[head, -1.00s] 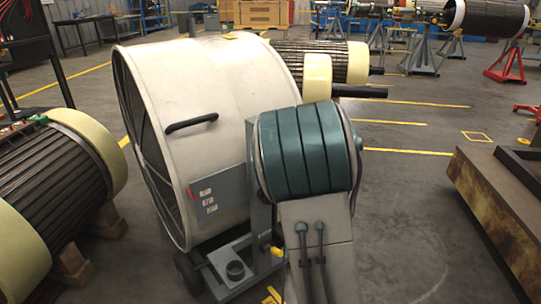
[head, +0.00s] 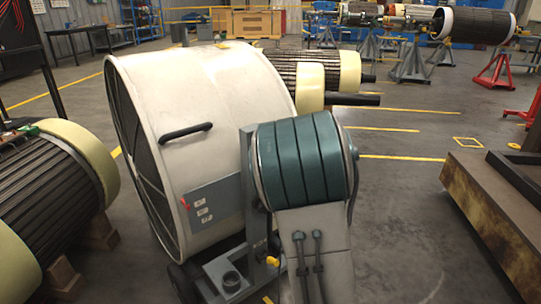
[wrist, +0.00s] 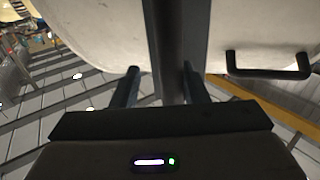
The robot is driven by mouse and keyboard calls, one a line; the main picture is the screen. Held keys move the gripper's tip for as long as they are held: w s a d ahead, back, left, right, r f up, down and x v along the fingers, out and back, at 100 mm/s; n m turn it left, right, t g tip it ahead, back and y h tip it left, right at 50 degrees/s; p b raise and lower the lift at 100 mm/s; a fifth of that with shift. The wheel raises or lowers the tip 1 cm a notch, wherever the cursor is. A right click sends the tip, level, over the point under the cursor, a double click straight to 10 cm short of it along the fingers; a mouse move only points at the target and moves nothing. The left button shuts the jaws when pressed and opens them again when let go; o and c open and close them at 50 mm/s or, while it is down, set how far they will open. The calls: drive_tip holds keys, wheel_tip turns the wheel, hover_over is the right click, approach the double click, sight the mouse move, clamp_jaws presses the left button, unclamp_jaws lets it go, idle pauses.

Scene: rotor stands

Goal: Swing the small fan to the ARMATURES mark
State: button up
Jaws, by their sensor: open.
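The fan (head: 200,85) is a white drum with a dark grille on its left face, a black side handle (head: 186,133) and a grey wheeled stand (head: 230,280). It stands just in front of me, left of my arm. In the wrist view, the fan's grey upright post (wrist: 165,35) runs between the two fingers of my gripper (wrist: 160,72). The fingers are apart, one on each side of the post, and I cannot tell whether either touches it. My gripper is hidden behind my arm in the head view. No ARMATURES lettering is legible.
A ribbed rotor with cream end rings (head: 55,185) lies on wooden blocks at left, close to the fan. More rotors (head: 315,72) lie behind the fan. A heavy rusty steel block (head: 490,215) is at right. Grey floor with yellow lines (head: 400,157) is open between.

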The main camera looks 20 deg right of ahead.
drive_tip(key=shift+a, duration=0.1)
drive_tip(key=s+d+p, duration=0.2)
drive_tip(key=s, duration=1.1)
drive_tip(key=shift+s+d, duration=0.3)
drive_tip(key=shift+d, duration=0.05)
drive_tip(key=s+r+m+g+h+p, duration=0.2)
drive_tip(key=r+g+p, duration=0.1)
drive_tip(key=r+p, duration=0.4)
drive_tip(key=s+r+m+g+h+p, duration=0.1)
drive_tip(key=s+r+g+h+p, duration=0.15)
drive_tip(key=r+p, duration=0.5)
drive_tip(key=s+a+r+g+p, duration=0.4)
drive_tip(key=s+r+p, duration=0.2)
drive_tip(key=s+p, duration=0.2)
drive_tip(key=s+a+r+g+y+p, duration=0.1)
drive_tip(key=s+a+r+g+p, duration=0.3)
drive_tip(key=s+p, duration=0.4)
wheel_tip(320, 180, up, 2)
drive_tip(key=shift+s+a+r+n+g+p, duration=0.35)
drive_tip(key=shift+s+g, duration=0.3)
drive_tip(key=shift+s, duration=0.45)
